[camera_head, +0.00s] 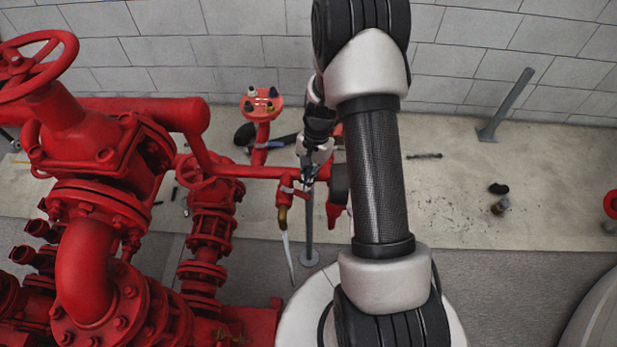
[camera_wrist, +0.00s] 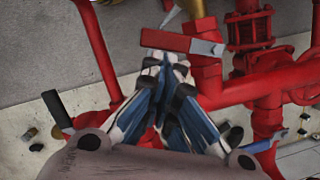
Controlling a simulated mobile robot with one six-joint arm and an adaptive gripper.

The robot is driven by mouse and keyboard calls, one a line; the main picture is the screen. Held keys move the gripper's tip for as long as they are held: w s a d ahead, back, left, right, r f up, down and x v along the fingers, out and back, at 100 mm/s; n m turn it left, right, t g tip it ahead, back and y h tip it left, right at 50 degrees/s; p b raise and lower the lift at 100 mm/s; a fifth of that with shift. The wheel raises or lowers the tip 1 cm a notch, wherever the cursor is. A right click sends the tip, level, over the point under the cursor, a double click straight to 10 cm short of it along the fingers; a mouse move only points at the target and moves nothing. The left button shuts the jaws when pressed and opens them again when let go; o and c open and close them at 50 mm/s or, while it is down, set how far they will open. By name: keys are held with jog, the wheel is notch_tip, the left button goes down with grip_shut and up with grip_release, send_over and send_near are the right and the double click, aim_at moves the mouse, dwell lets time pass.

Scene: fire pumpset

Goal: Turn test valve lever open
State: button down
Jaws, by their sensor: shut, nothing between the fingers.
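The test valve lever (camera_wrist: 168,41) is a short red bar with a bare grey metal end. In the wrist view it lies across the top centre, over a red pipe fitting (camera_wrist: 206,75) and beside a brass outlet. My gripper (camera_wrist: 164,62) is shut and empty, its fingertips just below the lever; I cannot tell whether they touch it. In the head view my gripper (camera_head: 308,182) is beside the thin red pipe, just above the brass outlet (camera_head: 283,216).
Large red pump pipework with a handwheel (camera_head: 38,66) fills the left. A red dish with several small items (camera_head: 262,102) stands behind the thin pipe. A grey post (camera_head: 506,104) stands by the block wall. The floor at right is mostly clear, with a few small loose parts (camera_head: 501,205).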

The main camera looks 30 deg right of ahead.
aim_at(304, 198)
jog(key=shift+s+a+m, duration=0.15)
jog(key=shift+s+m, duration=0.15)
jog(key=shift+m, duration=0.1)
jog(key=s+a+m, duration=0.1)
jog(key=m, duration=0.1)
jog(key=s+m+t, duration=0.1)
jog(key=m, duration=0.1)
jog(key=s+a+m+p, duration=0.1)
jog(key=m, duration=0.1)
jog(key=shift+a+t, duration=0.3)
jog(key=shift+a, duration=0.05)
jog(key=shift+s+a, duration=0.3)
jog(key=shift+a, duration=0.45)
